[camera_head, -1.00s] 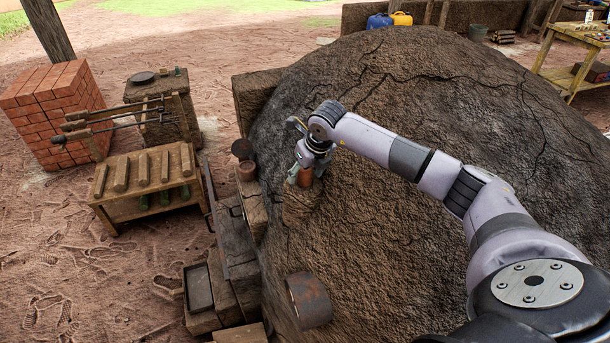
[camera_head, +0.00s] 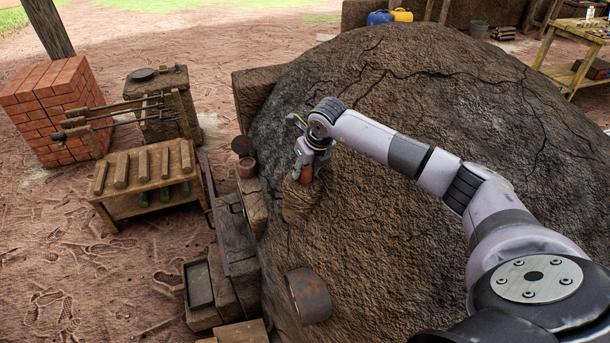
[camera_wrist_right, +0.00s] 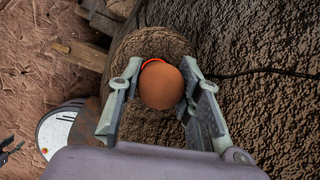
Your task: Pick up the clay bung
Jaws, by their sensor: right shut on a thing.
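The clay bung (camera_wrist_right: 161,86) is a rounded orange-brown plug, seen end-on in the right wrist view. It sits at the mouth of a rough mud spout (camera_wrist_right: 152,42) on the kiln's flank, with a glowing orange rim showing beside it. My right gripper (camera_wrist_right: 160,98) has a finger on each side of the bung and is shut on it. In the head view my right gripper (camera_head: 306,165) is at the spout (camera_head: 301,203), with part of the bung (camera_head: 306,174) showing below the wrist. I cannot tell how deep the bung sits.
The domed mud kiln (camera_head: 430,130) fills the middle and right. A rusty metal cylinder (camera_head: 309,296) sticks out below the spout. Wooden steps and boxes (camera_head: 237,240) stand along its left side. A wooden bench (camera_head: 148,180) and brick stack (camera_head: 50,110) stand farther left, with open ground before them.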

